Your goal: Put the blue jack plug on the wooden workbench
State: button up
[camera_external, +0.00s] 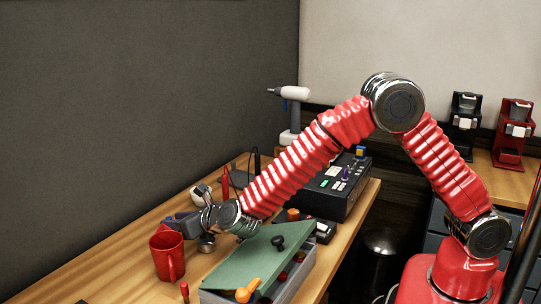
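My gripper (184,222) is low over the left part of the wooden workbench (120,262), just behind the red mug. Its fingers point left and are small and partly turned away, so I cannot tell whether they are open or shut. A dark bluish patch shows at the fingertips; I cannot tell whether it is a held thing or part of the fingers.
A red mug (167,257) stands in front of my gripper. A grey box with a tilted green lid (243,258) is at the front right. The black control box (340,196) is behind my forearm. A white-headed tool (293,93) stands at the back. Bench space left of the mug is clear.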

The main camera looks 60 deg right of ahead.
jog(key=v, duration=0.8)
jog(key=shift+s, duration=0.25)
dwell(0.4)
jog(key=s+d+r+n+g+y, duration=0.1)
jog(key=s+d+r+n+y, duration=0.3)
jog(key=r+n, duration=0.45)
jog(key=s+d+r+n+g+y, duration=0.1)
jog(key=s+d+r+n+y, duration=0.15)
jog(key=s+r+n, duration=0.6)
jog(key=s+d+f+n+g+h, duration=0.2)
jog(key=s+d+f+n, duration=0.1)
jog(key=s+d+n, duration=0.6)
jog(key=s+d+f+n+g+h, duration=0.2)
jog(key=s+d+n, duration=0.8)
jog(key=s, duration=0.5)
notch_tip(320, 180, down, 3)
jog(key=shift+s+r+n+g+h, duration=0.15)
jog(key=shift+s+n+g+h, duration=0.2)
jog(key=shift+n+g, duration=0.45)
jog(key=shift+o, duration=0.2)
